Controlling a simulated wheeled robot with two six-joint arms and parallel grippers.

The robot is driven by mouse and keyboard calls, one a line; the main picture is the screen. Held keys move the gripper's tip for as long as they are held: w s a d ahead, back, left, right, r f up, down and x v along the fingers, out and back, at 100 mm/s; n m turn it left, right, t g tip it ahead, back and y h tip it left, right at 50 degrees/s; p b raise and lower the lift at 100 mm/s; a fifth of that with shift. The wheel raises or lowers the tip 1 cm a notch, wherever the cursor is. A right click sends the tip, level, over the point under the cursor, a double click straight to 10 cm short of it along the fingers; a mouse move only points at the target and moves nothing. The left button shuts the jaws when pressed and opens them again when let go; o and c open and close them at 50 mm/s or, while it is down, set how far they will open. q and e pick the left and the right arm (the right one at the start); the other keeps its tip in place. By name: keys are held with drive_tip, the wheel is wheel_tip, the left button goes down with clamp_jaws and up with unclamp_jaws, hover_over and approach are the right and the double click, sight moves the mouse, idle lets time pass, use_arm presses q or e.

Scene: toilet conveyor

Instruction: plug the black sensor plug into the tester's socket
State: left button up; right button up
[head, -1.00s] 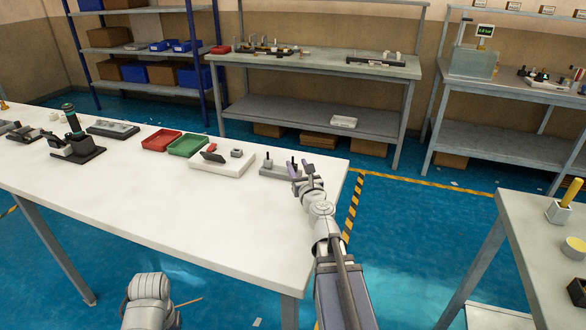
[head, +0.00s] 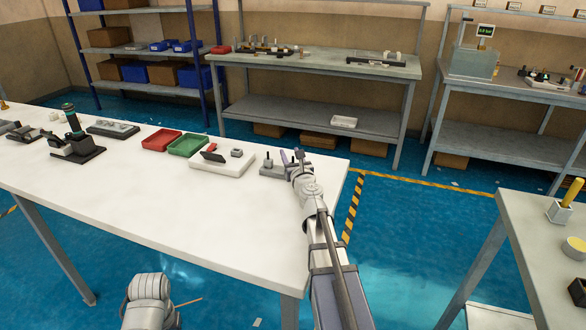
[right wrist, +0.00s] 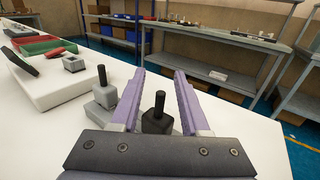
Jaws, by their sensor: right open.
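The black plug (right wrist: 157,120), a dark block with an upright pin, stands between the two purple fingers of my right gripper (right wrist: 159,74) in the right wrist view. The gripper is open, one finger on each side of it; I cannot tell if they touch it. In the head view my right gripper (head: 292,157) is over the grey holder (head: 272,171) at the table's right end, and hides the black plug. A grey plug (right wrist: 104,92) with a black pin stands beside it. The white tester (head: 222,166) with a grey socket block (head: 237,153) is left of the holder. My left gripper is out of view.
Green (head: 187,146) and red (head: 160,140) trays lie left of the tester. A black microscope-like device (head: 76,146) stands farther left. The white table's (head: 200,210) front part is clear. Another table (head: 535,225) stands at the right.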

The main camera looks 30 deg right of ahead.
clamp_jaws()
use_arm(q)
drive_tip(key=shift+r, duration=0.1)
use_arm(e)
drive_tip(key=shift+r, duration=0.1)
idle(0.5)
use_arm(q)
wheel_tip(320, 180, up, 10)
drive_tip(key=p, duration=1)
use_arm(e)
wheel_tip(320, 180, up, 10)
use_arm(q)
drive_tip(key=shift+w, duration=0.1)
use_arm(e)
drive_tip(key=shift+w, duration=0.1)
